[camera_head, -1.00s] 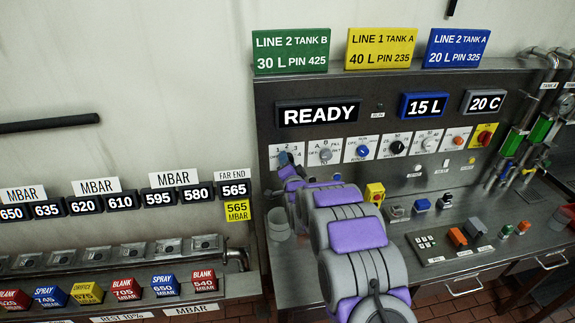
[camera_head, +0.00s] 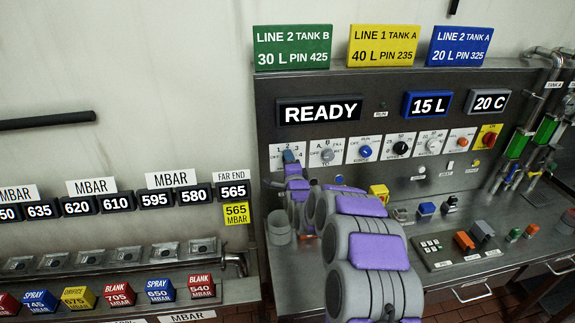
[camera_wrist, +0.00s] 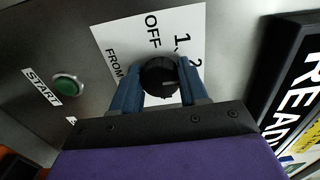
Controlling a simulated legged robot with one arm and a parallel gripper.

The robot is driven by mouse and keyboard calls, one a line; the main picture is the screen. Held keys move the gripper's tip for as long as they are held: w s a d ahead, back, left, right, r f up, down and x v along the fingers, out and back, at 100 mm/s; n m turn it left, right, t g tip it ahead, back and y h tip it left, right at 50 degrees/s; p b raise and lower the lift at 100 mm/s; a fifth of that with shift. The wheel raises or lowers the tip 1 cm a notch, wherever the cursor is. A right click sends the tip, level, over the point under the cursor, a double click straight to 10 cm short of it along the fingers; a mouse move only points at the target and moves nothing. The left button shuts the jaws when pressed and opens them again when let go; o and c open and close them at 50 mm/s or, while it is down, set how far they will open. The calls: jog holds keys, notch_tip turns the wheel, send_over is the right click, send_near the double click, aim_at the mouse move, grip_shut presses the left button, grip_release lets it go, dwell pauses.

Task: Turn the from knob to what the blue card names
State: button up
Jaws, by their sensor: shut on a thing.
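The blue card (camera_head: 459,46) stands on top of the panel at the right and reads LINE 2 TANK A, 20 L, PIN 325. The black from knob (camera_wrist: 158,72) sits on a white plate (camera_wrist: 148,28) marked FROM, with OFF, 1 and 2 readable. My gripper (camera_wrist: 160,84) is shut on the from knob, one blue finger on each side. A short pale mark shows on the knob, but I cannot tell its setting. In the head view my gripper (camera_head: 289,158) covers the knob at the left end of the knob row.
A green START button (camera_wrist: 68,87) is beside the plate. The READY display (camera_head: 320,111) is above the knob row. Other knobs, such as the blue-topped one (camera_head: 364,152), are to the right. A grey cup (camera_head: 279,228) stands below my gripper.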

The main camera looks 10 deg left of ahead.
jog(key=shift+d+f, duration=0.1)
jog(key=shift+f, duration=0.1)
jog(key=o, duration=1.1)
jog(key=shift+w, duration=0.15)
jog(key=shift+c, duration=0.2)
jog(key=shift+r, duration=0.1)
jog(key=shift+s, duration=0.2)
jog(key=v, duration=1.7)
jog(key=shift+p, duration=0.35)
jog(key=shift+s, duration=0.1)
